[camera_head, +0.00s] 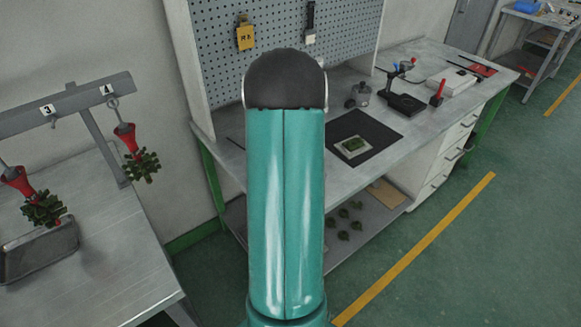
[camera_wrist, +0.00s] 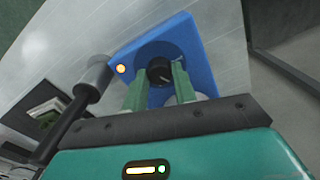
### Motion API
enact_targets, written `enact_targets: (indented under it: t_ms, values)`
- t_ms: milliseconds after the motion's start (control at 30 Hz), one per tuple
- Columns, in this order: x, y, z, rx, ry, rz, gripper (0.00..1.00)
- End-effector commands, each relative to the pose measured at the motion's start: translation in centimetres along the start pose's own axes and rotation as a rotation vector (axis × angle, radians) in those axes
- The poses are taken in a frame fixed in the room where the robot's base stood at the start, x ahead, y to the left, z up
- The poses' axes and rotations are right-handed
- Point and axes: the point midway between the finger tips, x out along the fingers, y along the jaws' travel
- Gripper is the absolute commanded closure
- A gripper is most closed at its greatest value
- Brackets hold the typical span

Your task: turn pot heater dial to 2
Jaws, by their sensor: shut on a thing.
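The pot heater is a blue housing (camera_wrist: 193,45) in the wrist view, with an orange lit lamp (camera_wrist: 121,69) on its left side. Its black dial (camera_wrist: 159,70) sits in a dark round recess. My gripper (camera_wrist: 160,78) has its two green fingers on either side of the dial, shut on it. A pale line shows on the dial, but no numbers can be read. The head view does not show my gripper or the dial, as my teal arm fills the middle.
In the wrist view a grey cylinder on a dark rod (camera_wrist: 92,78) stands close left of the heater. In the head view the workbench (camera_head: 420,150) carries a black mat (camera_head: 377,132), a small pot (camera_head: 360,95) and a black stand (camera_head: 405,103). A side table (camera_head: 110,250) is at left.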

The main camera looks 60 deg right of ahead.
Motion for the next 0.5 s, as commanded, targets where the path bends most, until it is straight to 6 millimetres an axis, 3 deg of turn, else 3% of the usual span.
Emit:
enact_targets:
  t_ms: [500]
  values:
    - [0.07, -0.01, 0.06, 0.488, -0.002, 0.001, 0.95]
